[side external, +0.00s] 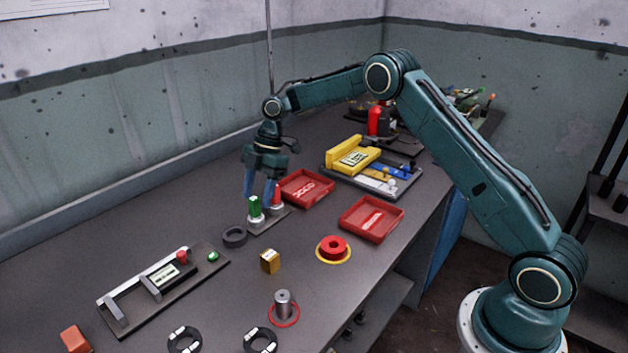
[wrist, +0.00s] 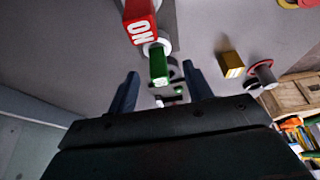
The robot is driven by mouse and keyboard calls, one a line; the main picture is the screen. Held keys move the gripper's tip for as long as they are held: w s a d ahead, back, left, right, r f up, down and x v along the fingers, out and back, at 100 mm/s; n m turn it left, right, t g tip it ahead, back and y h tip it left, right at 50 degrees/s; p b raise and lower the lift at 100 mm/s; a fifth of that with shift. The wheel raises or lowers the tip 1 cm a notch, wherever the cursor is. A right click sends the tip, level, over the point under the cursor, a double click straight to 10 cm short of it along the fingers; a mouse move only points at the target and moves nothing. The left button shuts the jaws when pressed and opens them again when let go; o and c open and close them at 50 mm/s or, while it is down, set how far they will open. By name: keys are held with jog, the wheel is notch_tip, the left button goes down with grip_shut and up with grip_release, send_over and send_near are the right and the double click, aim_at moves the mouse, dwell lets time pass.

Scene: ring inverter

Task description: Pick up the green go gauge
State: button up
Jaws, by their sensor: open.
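The green go gauge (side external: 255,207) stands upright in a small grey stand (side external: 268,220) in the side view. The red gauge (side external: 277,194) stands beside it on the right. My gripper (side external: 260,190) is open above the stand, its blue fingers pointing down close to the green gauge. In the wrist view the green gauge (wrist: 158,66) shows beyond and between the two fingertips (wrist: 161,75), and the red gauge (wrist: 139,22), with white letters, is next to it. I cannot tell whether a finger touches the green gauge.
Two red trays (side external: 307,187) (side external: 371,219) lie behind and to the right. A black ring (side external: 234,237) is just left of the stand.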

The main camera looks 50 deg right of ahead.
aim_at(254, 206)
jog(key=shift+x, duration=1.95)
jog(key=shift+c, duration=0.3)
grip_shut()
